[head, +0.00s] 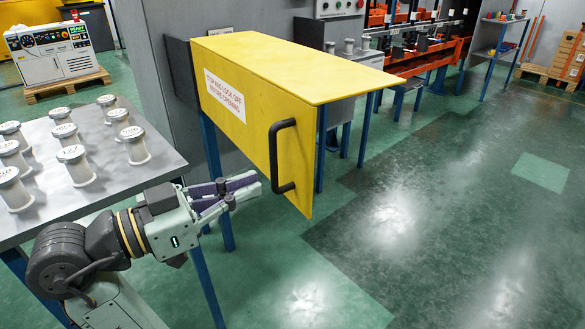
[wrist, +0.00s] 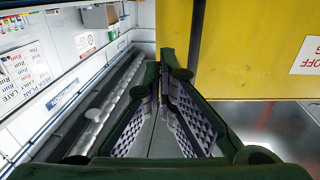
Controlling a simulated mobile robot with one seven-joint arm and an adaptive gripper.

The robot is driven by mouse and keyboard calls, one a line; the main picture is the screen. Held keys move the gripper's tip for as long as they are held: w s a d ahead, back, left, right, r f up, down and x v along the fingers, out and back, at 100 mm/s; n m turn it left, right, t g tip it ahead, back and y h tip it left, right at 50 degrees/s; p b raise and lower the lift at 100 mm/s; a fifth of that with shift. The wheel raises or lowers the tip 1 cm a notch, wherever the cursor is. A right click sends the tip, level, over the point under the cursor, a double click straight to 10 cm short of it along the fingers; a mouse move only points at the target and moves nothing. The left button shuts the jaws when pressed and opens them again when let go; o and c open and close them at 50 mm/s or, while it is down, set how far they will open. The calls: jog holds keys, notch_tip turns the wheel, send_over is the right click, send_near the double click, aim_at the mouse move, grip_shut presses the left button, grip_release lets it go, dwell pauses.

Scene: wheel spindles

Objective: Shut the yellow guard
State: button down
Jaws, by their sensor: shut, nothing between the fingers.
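The yellow guard (head: 250,90) is a large hinged cover with a flat top and a front panel bearing a white-and-red sign. It stands out from the grey machine housing toward the open floor. Its black bar handle (head: 282,157) is on the panel's near right end. My gripper (head: 258,183) is shut and empty, left of the handle and close to the panel's lower edge. I cannot tell whether it touches the panel. In the wrist view the closed fingers (wrist: 163,85) point past the yellow guard (wrist: 255,50), which fills the upper right.
A grey table (head: 90,205) with several white spools (head: 73,166) lies left of my arm. Blue legs (head: 213,160) stand beneath the guard. A white control cabinet (head: 50,55) stands at the back left. The green floor (head: 400,210) at right is clear.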

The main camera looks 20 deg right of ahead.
aim_at(308, 166)
jog(key=p+x, duration=0.1)
jog(key=x, duration=0.7)
jog(key=shift+w+d, duration=0.1)
jog(key=shift+d, duration=0.25)
